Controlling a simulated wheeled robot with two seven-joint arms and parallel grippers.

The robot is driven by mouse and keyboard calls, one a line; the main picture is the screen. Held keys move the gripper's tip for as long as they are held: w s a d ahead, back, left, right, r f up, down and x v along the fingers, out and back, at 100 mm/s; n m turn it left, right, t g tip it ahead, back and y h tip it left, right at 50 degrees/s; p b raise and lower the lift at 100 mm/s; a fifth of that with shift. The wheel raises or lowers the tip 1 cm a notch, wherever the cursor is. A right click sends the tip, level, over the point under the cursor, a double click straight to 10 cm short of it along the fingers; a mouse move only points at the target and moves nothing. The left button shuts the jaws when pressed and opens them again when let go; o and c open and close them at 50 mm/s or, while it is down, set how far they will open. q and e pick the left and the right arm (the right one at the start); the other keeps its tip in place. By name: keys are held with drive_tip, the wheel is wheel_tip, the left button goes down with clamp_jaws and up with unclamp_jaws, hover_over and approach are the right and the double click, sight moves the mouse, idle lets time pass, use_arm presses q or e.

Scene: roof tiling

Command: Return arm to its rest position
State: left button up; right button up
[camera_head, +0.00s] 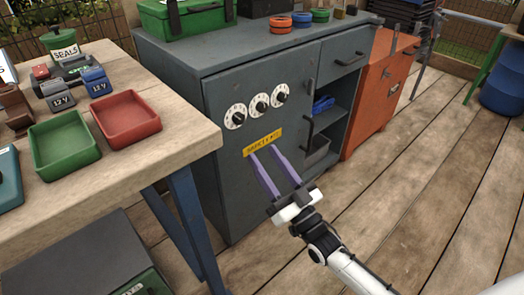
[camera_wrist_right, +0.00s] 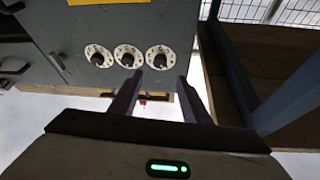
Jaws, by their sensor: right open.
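My right gripper (camera_head: 272,168) is open and empty, its two purple fingers apart in front of the grey cabinet (camera_head: 225,180). The fingertips appear just below the yellow label (camera_head: 263,143) on the cabinet's front; I cannot tell whether they touch it. Three white dials (camera_head: 260,105) with dark knobs sit in a row above the label. In the right wrist view the open fingers (camera_wrist_right: 155,90) point towards the same dials (camera_wrist_right: 128,55), with nothing between them. My left gripper is not in view.
A wooden workbench (camera_head: 185,135) with a green tray (camera_head: 64,148), a red tray (camera_head: 126,118) and small stamped blocks stands at left. Beyond the grey cabinet is an orange cabinet (camera_head: 375,105). A blue barrel (camera_head: 502,92) stands far right. The plank floor (camera_head: 430,170) at right is clear.

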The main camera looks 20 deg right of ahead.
idle(0.4)
drive_tip(key=s+a+f+n+g+h, duration=0.1)
drive_tip(key=s+a+f+g+h, duration=0.2)
drive_tip(key=s+f+g, duration=0.7)
drive_tip(key=s+d+f+g+h, duration=0.15)
drive_tip(key=s+g, duration=0.25)
drive_tip(key=s, duration=0.6)
drive_tip(key=s+d+f+g+h, duration=0.15)
drive_tip(key=s+g, duration=0.25)
drive_tip(key=s, duration=0.6)
drive_tip(key=w+a+f+t+y, duration=0.35)
drive_tip(key=w+a, duration=0.25)
drive_tip(key=a, duration=0.2)
use_arm(q)
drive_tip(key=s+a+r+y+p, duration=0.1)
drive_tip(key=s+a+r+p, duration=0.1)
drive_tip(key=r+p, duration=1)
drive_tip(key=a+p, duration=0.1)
drive_tip(key=p, duration=0.7)
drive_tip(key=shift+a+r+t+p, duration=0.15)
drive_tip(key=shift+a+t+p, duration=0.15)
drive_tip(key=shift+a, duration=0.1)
use_arm(e)
drive_tip(key=s+d+r, duration=0.1)
drive_tip(key=d+r, duration=0.2)
drive_tip(key=r, duration=1)
drive_tip(key=shift+s+r+t, duration=0.2)
drive_tip(key=shift+s+t, duration=0.05)
drive_tip(key=shift+t, duration=0.2)
